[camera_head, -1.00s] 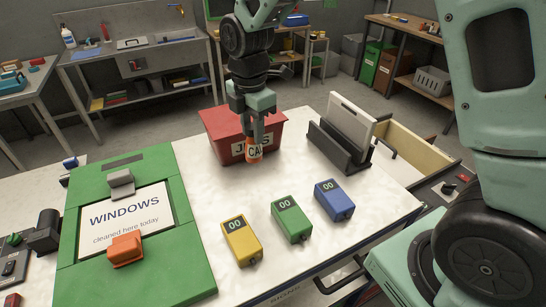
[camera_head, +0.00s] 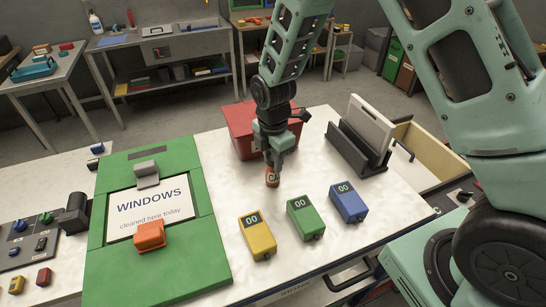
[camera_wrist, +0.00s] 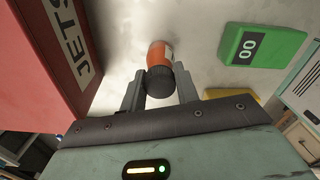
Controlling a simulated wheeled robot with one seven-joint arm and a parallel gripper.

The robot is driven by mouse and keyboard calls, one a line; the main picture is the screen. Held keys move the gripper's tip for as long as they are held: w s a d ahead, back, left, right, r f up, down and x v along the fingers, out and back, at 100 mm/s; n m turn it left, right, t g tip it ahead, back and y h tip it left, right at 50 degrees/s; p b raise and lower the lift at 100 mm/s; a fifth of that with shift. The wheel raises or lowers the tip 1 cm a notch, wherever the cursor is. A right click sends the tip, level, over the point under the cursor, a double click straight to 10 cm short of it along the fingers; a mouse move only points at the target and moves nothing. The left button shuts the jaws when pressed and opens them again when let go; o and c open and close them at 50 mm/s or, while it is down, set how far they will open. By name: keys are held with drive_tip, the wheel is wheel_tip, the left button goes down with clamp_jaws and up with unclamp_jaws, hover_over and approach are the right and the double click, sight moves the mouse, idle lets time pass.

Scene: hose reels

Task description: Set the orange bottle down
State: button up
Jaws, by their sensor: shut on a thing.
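The orange bottle (camera_head: 272,178) has a pale label and is held upright or nearly so over the white worktop, in front of the red bin. My gripper (camera_head: 272,160) is shut on it from above. In the wrist view the orange bottle (camera_wrist: 160,52) shows with its dark cap (camera_wrist: 159,80) toward me, between the fingers of my gripper (camera_wrist: 160,92). Its base is near the worktop; I cannot tell whether it touches.
The red bin (camera_head: 238,130) stands just behind my gripper. Yellow (camera_head: 257,236), green (camera_head: 304,218) and blue (camera_head: 348,203) boxes stand in front and to the right. A black rack (camera_head: 357,152) is at right, a green board (camera_head: 200,262) at left. Worktop around the bottle is clear.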

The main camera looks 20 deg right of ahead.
drive_tip(key=shift+f, duration=0.15)
drive_tip(key=o, duration=1)
wheel_tip(320, 180, up, 12)
drive_tip(key=b, duration=0.5)
drive_tip(key=s+a+m, duration=0.2)
drive_tip(key=s+m, duration=0.2)
drive_tip(key=s, duration=0.4)
drive_tip(key=s+a+m, duration=0.2)
drive_tip(key=s+m, duration=0.2)
drive_tip(key=s, duration=0.5)
drive_tip(key=s+a+r+m, duration=0.1)
drive_tip(key=s+a+m, duration=0.1)
drive_tip(key=s+m, duration=0.3)
drive_tip(key=shift+s+a+y, duration=0.2)
drive_tip(key=shift+s+y, duration=0.1)
drive_tip(key=shift+s, duration=1.85)
